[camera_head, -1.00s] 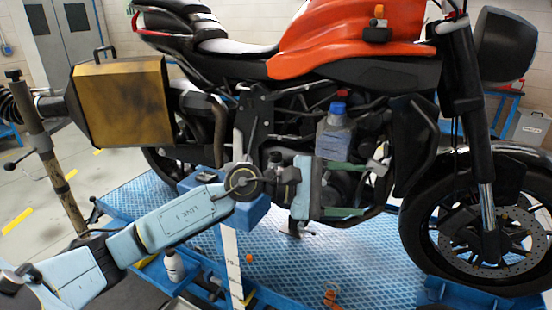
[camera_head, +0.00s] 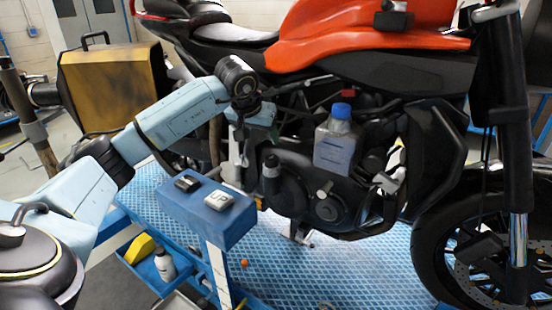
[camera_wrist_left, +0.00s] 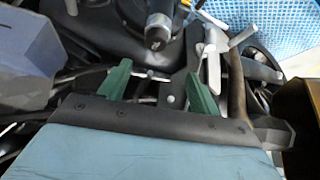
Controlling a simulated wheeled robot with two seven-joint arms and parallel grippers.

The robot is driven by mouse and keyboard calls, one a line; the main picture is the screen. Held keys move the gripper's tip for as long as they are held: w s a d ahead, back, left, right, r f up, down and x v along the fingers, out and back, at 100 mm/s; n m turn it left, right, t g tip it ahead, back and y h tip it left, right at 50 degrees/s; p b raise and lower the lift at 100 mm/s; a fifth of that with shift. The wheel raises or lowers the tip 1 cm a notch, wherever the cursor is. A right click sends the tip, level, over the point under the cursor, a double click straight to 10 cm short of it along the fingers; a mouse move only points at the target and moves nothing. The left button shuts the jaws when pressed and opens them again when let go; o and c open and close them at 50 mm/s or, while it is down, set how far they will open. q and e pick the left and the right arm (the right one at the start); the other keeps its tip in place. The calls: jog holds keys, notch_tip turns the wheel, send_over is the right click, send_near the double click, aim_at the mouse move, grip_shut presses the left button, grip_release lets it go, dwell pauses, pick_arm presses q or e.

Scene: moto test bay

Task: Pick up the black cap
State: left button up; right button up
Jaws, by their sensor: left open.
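A black cap (camera_head: 270,161) appears to sit upright on a grey neck on the motorcycle's engine, left of the blue-capped bottle. A cylinder that looks like the same neck and cap shows in the left wrist view (camera_wrist_left: 158,36), beyond the fingers. My left gripper (camera_head: 262,112) is above the cap in the head view, partly hidden against the dark frame. In the left wrist view its green fingers (camera_wrist_left: 159,70) are spread with nothing between them. The cap is apart from the fingers. My right gripper is not in view.
A translucent bottle (camera_head: 338,143) with a blue cap stands right of the cap. A blue control box (camera_head: 207,232) with black and white buttons is in front at left. The motorcycle's frame and orange tank (camera_head: 355,38) are close above. The blue platform (camera_head: 290,272) lies below.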

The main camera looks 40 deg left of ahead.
aim_at(271, 158)
pick_arm(q)
jog(key=x, duration=0.6)
jog(key=shift+d+f, duration=0.25)
jog(key=shift+f, duration=0.1)
jog(key=x, duration=0.3)
jog(key=shift+w+d+f+p, duration=0.1)
jog(key=shift+w+f+p, duration=0.1)
jog(key=shift+p, duration=0.1)
jog(key=shift+w+f, duration=0.1)
jog(key=shift+f, duration=0.05)
jog(key=shift+c, duration=0.5)
jog(key=c, duration=1.2)
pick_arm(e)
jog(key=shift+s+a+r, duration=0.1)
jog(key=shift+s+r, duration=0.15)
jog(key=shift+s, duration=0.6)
